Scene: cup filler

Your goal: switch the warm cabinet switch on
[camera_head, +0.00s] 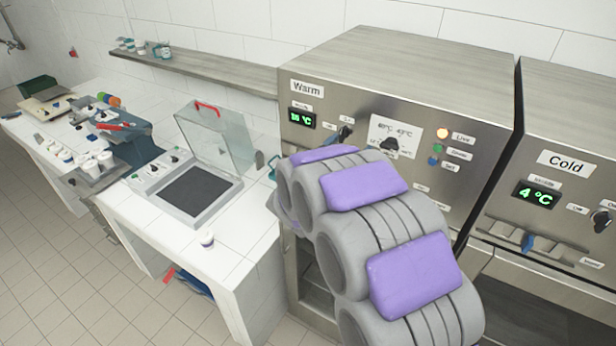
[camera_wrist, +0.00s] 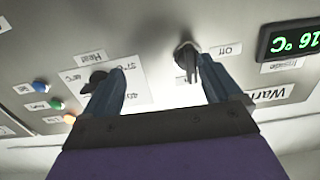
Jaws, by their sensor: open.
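The warm cabinet (camera_head: 400,58) carries a "Warm" sign and a green display (camera_head: 302,118). Its small dark switch (camera_head: 345,132) is on the front panel beside the display, and in the wrist view the switch (camera_wrist: 187,56) is near an "Off" label. Which setting it points to is unclear. My gripper (camera_wrist: 158,80) is open and empty, facing the panel, its fingers blue-grey. The switch appears between the fingers, close to the right one; whether they touch is unclear.
A second dark knob (camera_head: 389,145) on a white dial plate and orange, green and blue lamps (camera_head: 436,148) share the panel. The cold cabinet (camera_head: 560,120) stands right. A white counter (camera_head: 235,240) with a glass-lidded device (camera_head: 205,185) stands left.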

